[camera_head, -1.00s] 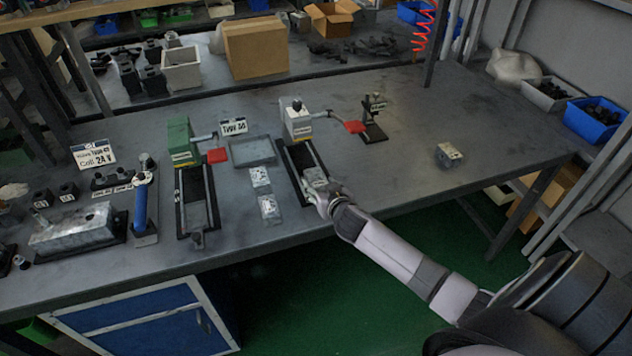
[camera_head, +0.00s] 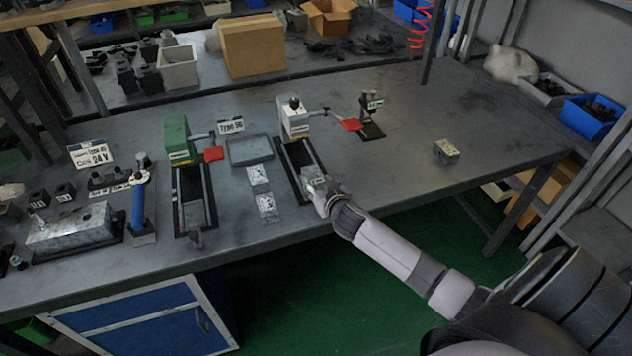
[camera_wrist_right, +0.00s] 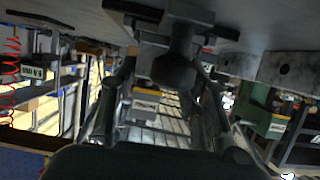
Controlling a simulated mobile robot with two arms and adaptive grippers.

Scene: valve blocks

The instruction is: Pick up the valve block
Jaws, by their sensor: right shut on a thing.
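A small light grey valve block (camera_head: 447,151) with dark openings stands alone on the bare right part of the bench. My right gripper (camera_head: 322,192) is away to its left, at the front end of the white-headed fixture (camera_head: 296,122). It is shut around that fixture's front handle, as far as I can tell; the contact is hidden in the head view. The right wrist view shows a dark rounded knob (camera_wrist_right: 178,70) close in front of the camera, with a crossbar above it. A grey metal piece (camera_head: 312,174) sits on the fixture's rails beside the gripper. My left gripper is not in view.
A small stand (camera_head: 372,115) is behind the gripper. The bench (camera_head: 420,110) around the valve block is clear.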

